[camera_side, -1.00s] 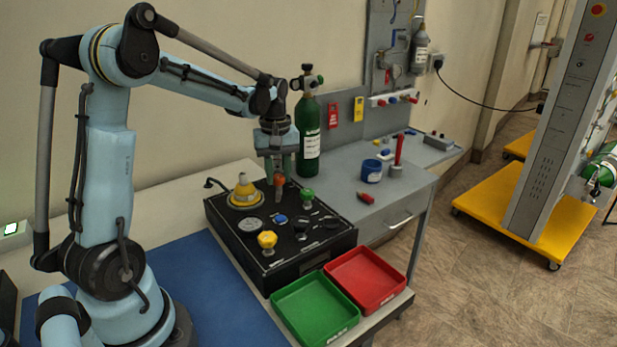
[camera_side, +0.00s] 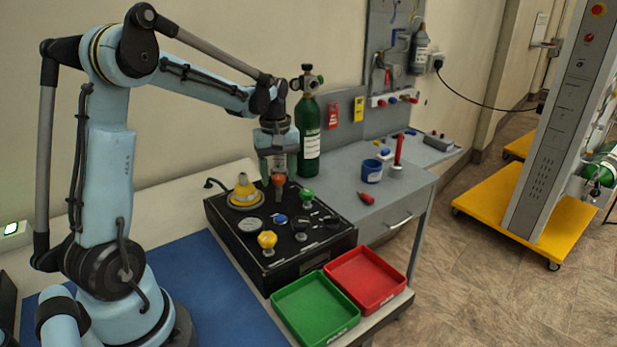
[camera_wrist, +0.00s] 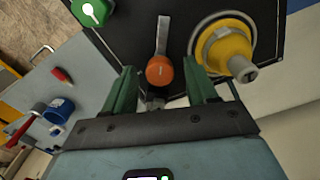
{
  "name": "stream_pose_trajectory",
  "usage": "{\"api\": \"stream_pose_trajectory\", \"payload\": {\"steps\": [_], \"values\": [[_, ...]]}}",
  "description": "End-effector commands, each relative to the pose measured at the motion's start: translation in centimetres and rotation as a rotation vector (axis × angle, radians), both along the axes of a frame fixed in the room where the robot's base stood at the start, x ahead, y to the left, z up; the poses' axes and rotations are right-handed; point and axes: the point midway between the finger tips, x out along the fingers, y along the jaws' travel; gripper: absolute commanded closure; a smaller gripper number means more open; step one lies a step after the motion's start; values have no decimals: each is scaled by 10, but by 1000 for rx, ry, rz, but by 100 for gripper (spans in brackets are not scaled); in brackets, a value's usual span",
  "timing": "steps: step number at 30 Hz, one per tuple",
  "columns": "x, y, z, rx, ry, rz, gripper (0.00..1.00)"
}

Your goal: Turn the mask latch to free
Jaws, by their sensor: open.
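An orange knob (camera_side: 278,181) stands at the back of the black control box (camera_side: 283,262); I take it to be the mask latch, though I cannot read a label. In the wrist view the orange knob (camera_wrist: 160,72) sits between my two green fingers, with a flat grey lever (camera_wrist: 162,36) reaching up from it. My gripper (camera_wrist: 160,68) is open, one finger on each side, with a visible gap to the knob at both sides. In the side view my gripper (camera_side: 271,176) points down over the knob and partly hides its surroundings.
A yellow cone fitting (camera_wrist: 226,48) stands close beside one finger. A green knob (camera_side: 307,195) and a yellow knob (camera_side: 267,240) stand on the box. A green oxygen cylinder (camera_side: 309,135) stands behind. Green (camera_side: 343,335) and red (camera_side: 372,304) trays lie in front.

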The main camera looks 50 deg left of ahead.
Motion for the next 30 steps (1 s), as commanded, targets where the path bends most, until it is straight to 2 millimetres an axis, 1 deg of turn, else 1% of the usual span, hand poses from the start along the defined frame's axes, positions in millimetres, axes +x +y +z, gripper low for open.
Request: {"api": "stream_pose_trajectory", "payload": {"steps": [5, 8, 11, 18, 24, 30], "values": [[0, 0, 3, 0, 0, 0, 43], [0, 0, 11, 0, 0, -1, 43], [0, 0, 25, 0, 0, 0, 43], [0, 0, 67, 0, 0, 0, 43], [0, 0, 98, 0, 0, 0, 43], [0, 0, 116, 0, 0, 0, 43]]}}
